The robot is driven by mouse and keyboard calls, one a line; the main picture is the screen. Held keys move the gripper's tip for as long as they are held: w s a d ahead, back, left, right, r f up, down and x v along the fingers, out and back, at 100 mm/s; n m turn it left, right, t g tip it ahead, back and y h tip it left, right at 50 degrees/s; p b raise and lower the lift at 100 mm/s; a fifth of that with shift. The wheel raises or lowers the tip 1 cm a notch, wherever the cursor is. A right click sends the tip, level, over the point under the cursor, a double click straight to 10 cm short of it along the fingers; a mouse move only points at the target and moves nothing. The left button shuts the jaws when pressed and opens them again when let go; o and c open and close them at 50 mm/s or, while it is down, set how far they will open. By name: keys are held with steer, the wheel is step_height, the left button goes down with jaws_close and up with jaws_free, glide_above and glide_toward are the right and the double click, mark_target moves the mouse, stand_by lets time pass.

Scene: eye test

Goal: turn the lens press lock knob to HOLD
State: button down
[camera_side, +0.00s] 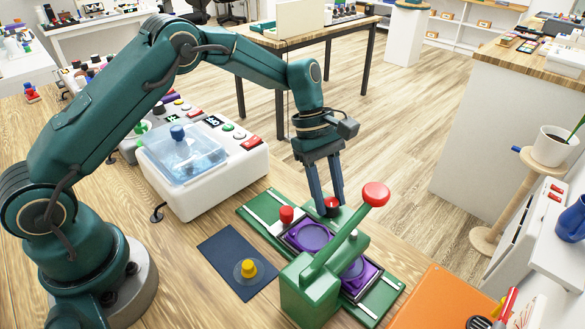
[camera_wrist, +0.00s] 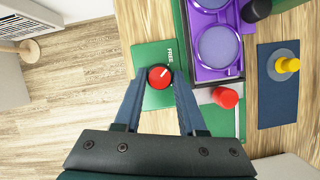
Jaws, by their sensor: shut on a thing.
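The lens press has a green base (camera_side: 249,207), a purple lens tray (camera_side: 312,233) and a lever with a red ball (camera_side: 376,194). Its red lock knob (camera_side: 331,204) sits on a green plate at the back edge of the base. In the wrist view the knob (camera_wrist: 160,77) has a white pointer line slanting up and right, towards the word FREE (camera_wrist: 170,56). No HOLD mark can be made out. My gripper (camera_side: 327,203) is pointed down over the knob. In the wrist view my gripper (camera_wrist: 159,82) has a finger on each side of it, shut on it.
A red-capped post (camera_side: 287,214) stands beside the tray. A dark blue mat (camera_side: 222,254) bears a yellow-knobbed piece (camera_side: 248,268). A white machine with a clear blue cover (camera_side: 183,150) stands to the left. An orange mat (camera_side: 436,303) lies at the right front. The raised lever stands close to my gripper.

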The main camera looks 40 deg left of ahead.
steer(key=shift+w+m+g+y, duration=0.15)
steer(key=shift+m+g, duration=0.3)
steer(key=shift+m, duration=0.75)
steer(key=shift+m+g+y, duration=0.25)
steer(key=shift+m+g, duration=0.2)
steer(key=shift+m, duration=1.15)
steer(key=c, duration=0.8)
jaws_free()
steer(key=shift+o, duration=0.2)
